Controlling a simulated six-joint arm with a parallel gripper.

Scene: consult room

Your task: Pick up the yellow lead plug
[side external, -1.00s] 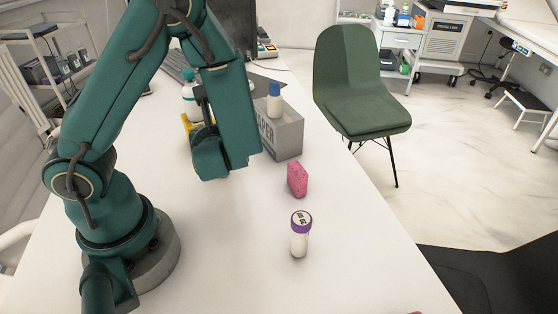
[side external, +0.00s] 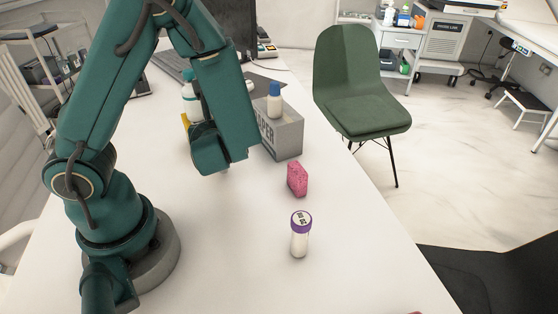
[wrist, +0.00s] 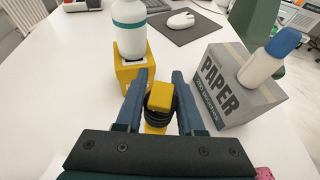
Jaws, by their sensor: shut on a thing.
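The yellow lead plug (wrist: 160,96) shows in the wrist view with a black coil around its lower part. It sits between the two blue-grey fingers of my gripper (wrist: 162,76), which is shut on it. The plug's underside is hidden, so I cannot tell whether it touches the table. In the side view my gripper is mostly hidden behind the teal wrist, and the plug cannot be made out there.
A yellow block (wrist: 131,78) under a white bottle (wrist: 128,28) with a teal band stands just beyond the plug. A grey PAPER box (wrist: 228,90) with a blue-capped bottle (wrist: 268,60) is at right. A pink block (side external: 297,179) and a purple-capped tube (side external: 300,236) stand nearer the side camera.

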